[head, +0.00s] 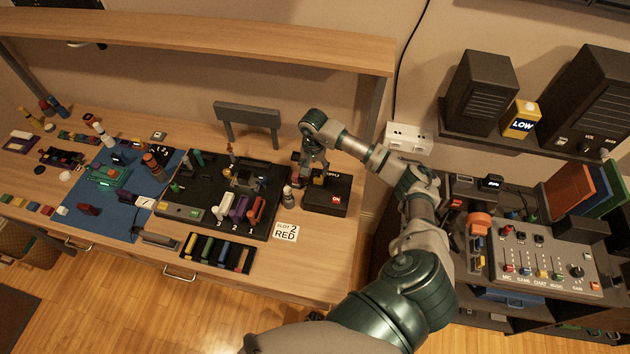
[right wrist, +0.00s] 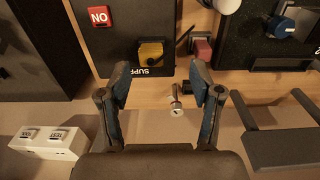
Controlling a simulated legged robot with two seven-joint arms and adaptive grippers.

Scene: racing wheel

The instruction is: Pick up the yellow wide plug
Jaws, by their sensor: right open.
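The yellow wide plug (right wrist: 151,52) sits on the black supply box (right wrist: 115,40) in the right wrist view. In the head view the yellow plug (head: 319,179) is a small patch at the back left of the supply box (head: 325,203), partly hidden by my gripper. My right gripper (head: 314,166) is above the back of the box. In the right wrist view the right gripper (right wrist: 160,84) is open and empty, its fingers apart with the plug ahead between their lines. My left gripper is not in view.
A red plug (right wrist: 202,50) stands close beside the supply box. A small metal key-like piece (right wrist: 177,103) is near the right finger. A black tool board (head: 262,222) lies left of the box; a card (head: 286,231) lies in front.

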